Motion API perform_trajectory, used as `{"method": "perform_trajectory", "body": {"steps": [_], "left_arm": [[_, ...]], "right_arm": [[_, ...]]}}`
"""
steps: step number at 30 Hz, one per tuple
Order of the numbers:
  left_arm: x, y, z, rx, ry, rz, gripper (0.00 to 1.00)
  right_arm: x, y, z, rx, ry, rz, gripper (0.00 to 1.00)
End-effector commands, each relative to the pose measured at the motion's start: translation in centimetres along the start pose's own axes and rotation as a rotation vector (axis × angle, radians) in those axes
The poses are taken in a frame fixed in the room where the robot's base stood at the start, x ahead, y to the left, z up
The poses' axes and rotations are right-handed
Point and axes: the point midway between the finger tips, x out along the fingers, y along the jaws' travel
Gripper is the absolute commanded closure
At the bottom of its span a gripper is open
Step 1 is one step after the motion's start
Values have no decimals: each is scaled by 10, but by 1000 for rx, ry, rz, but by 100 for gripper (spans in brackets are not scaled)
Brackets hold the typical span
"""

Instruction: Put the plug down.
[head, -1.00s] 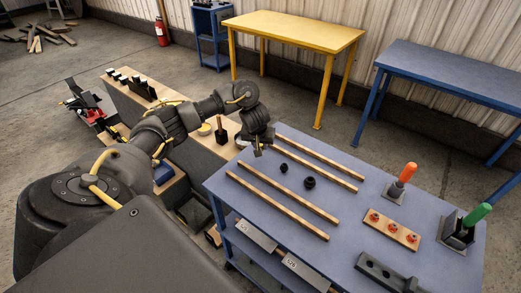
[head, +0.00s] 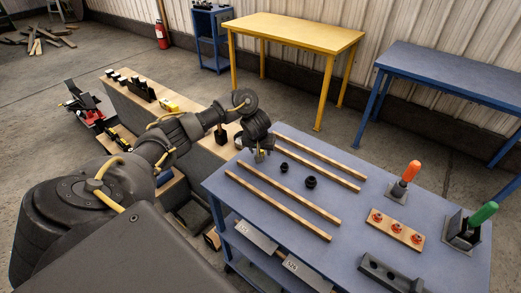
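Two small black round plugs (head: 284,167) (head: 310,182) sit apart on the blue table (head: 275,200), between two pairs of wooden strips. My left gripper (head: 264,157) points down at the far left edge of the table, left of the plugs and apart from them. Its fingers are small and dark here, so I cannot tell how far apart they are or whether a plug is between them. My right gripper is not in view.
Wooden strips (head: 283,204) lie along the table. To the right are an orange-handled tool (head: 411,171), a green-handled tool (head: 484,214), a board with red knobs (head: 396,228) and a dark block with holes (head: 388,276). A wooden bench (head: 137,90) stands left.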

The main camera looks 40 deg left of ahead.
Motion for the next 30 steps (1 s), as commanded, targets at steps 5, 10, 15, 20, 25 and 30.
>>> {"method": "perform_trajectory", "body": {"steps": [5, 10, 15, 20, 25, 30], "left_arm": [[0, 0, 0, 0, 0, 0, 51], [-5, 0, -2, 0, 2, 1, 51], [-33, 0, -6, 2, 4, 0, 51], [-68, 0, -6, 3, 4, 0, 51], [-100, 0, -5, 4, 4, 1, 51], [-118, 0, -3, 2, 3, 1, 51]], "right_arm": [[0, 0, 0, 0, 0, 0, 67], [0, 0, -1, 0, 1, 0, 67], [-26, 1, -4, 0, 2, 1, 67], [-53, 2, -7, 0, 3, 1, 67], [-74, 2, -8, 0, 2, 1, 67], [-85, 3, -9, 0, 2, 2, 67]]}}
